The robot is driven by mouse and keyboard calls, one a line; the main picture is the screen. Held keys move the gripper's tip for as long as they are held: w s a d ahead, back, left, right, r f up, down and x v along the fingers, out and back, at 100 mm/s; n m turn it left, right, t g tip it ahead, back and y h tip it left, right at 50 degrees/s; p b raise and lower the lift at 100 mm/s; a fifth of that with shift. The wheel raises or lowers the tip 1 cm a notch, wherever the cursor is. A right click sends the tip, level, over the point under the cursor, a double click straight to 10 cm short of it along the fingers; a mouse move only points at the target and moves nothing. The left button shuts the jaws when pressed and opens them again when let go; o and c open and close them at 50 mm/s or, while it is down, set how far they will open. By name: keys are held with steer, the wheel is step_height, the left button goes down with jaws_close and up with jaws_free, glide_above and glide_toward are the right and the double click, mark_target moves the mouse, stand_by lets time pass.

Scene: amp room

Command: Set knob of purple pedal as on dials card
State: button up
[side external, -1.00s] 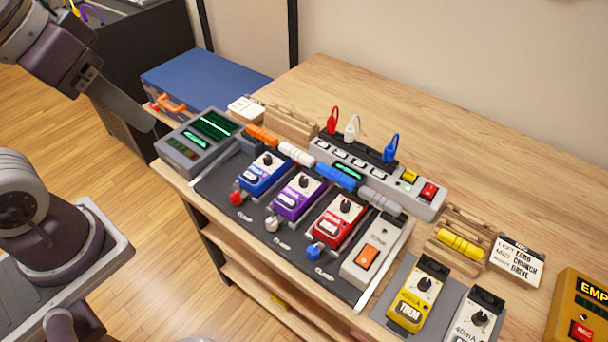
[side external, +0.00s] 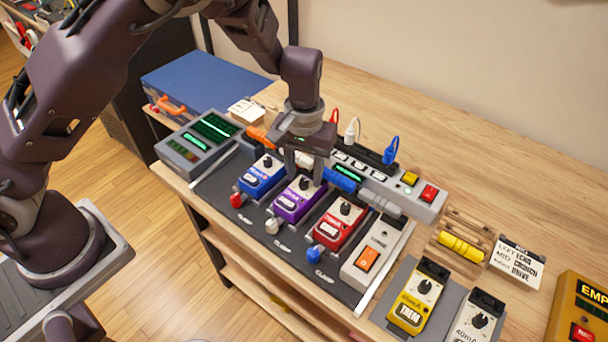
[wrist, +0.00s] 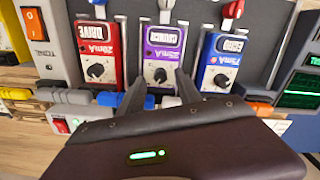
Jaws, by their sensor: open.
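The purple pedal (side external: 297,204) sits in the middle slot of the dark board, between the blue and red pedals. In the wrist view the purple pedal (wrist: 163,48) reads upside down, with its black knob (wrist: 160,75) on a white panel. My gripper (side external: 304,178) points down at this knob. Its two fingers are open, one on each side of the knob; whether they touch it I cannot tell. A small white card (side external: 246,111) lies behind the tuner-like box, its writing too small to read. I cannot tell whether it is the dials card.
The blue pedal (side external: 260,178) and red pedal (side external: 337,227) stand close on either side. Behind are a power strip (side external: 415,192) with upright plugs and coloured cable bundles. A rig card (side external: 517,263), a yellow pedal (side external: 416,296) and a white pedal (side external: 474,323) are at right.

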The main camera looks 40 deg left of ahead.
steer(key=shift+f, duration=0.7)
jaws_close()
steer(key=shift+n, duration=0.3)
steer(key=n, duration=0.2)
steer(key=shift+n, duration=0.4)
steer(key=n, duration=0.4)
steer(key=shift+n, duration=0.3)
steer(key=n, duration=0.4)
steer(key=shift+n, duration=1.7)
